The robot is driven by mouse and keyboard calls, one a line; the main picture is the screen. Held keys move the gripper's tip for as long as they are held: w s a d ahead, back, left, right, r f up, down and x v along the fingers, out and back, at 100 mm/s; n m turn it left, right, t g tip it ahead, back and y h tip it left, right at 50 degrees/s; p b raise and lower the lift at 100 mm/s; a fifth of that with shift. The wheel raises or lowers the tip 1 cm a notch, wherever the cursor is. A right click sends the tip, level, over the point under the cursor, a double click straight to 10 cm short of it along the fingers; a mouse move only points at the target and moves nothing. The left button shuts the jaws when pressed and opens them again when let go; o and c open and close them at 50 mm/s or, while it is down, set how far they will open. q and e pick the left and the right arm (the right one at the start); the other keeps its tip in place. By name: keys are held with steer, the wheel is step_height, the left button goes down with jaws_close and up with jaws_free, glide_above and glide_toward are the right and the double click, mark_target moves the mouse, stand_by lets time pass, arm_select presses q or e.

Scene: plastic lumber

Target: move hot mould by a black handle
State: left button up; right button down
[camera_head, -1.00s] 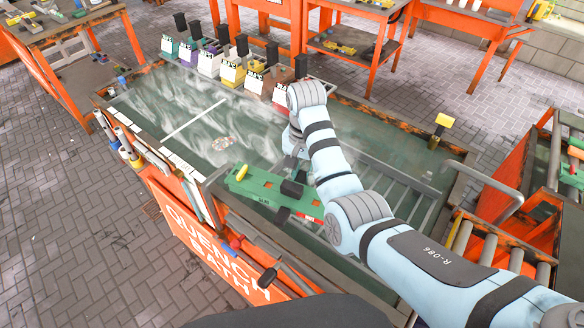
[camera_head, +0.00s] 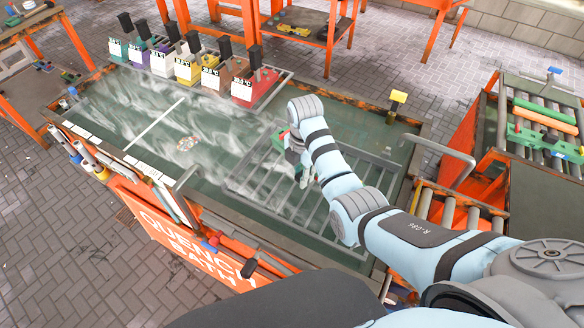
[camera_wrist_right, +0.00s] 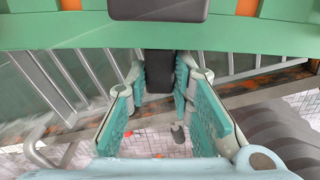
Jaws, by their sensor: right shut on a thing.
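The green mould (camera_wrist_right: 60,32) spans the top of the right wrist view, with a dark block on it. Its black handle (camera_wrist_right: 158,72) sits between the two teal-padded fingers of my right gripper (camera_wrist_right: 160,88), which is shut on it. In the head view my right gripper (camera_head: 300,170) is over the rack in the quench bath, partly hidden by its own arm. My left gripper is not in view.
The quench bath (camera_head: 130,97) has a slatted rack (camera_head: 262,180) and steam over it. Several coloured blocks with black handles and temperature labels line its back edge. A grey rail (camera_head: 440,148) and rollers (camera_head: 450,208) are at right, near a rack with green and orange bars (camera_head: 545,115).

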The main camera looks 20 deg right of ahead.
mark_target(304, 198)
steer(key=n, duration=0.1)
steer(key=d+n, duration=0.1)
steer(key=n, duration=0.1)
steer(key=shift+s+f+n, duration=0.1)
steer(key=shift+s+n, duration=0.1)
steer(key=shift+n, duration=0.1)
steer(key=shift+a, duration=0.15)
step_height(304, 198, down, 7)
steer(key=b, duration=0.3)
steer(key=shift+s+p, duration=0.1)
steer(key=shift+p, duration=0.55)
stand_by(1.0)
steer(key=shift+f, duration=0.6)
stand_by(1.3)
steer(key=c, duration=0.9)
jaws_free()
steer(key=shift+s, duration=0.15)
steer(key=shift+c, duration=0.2)
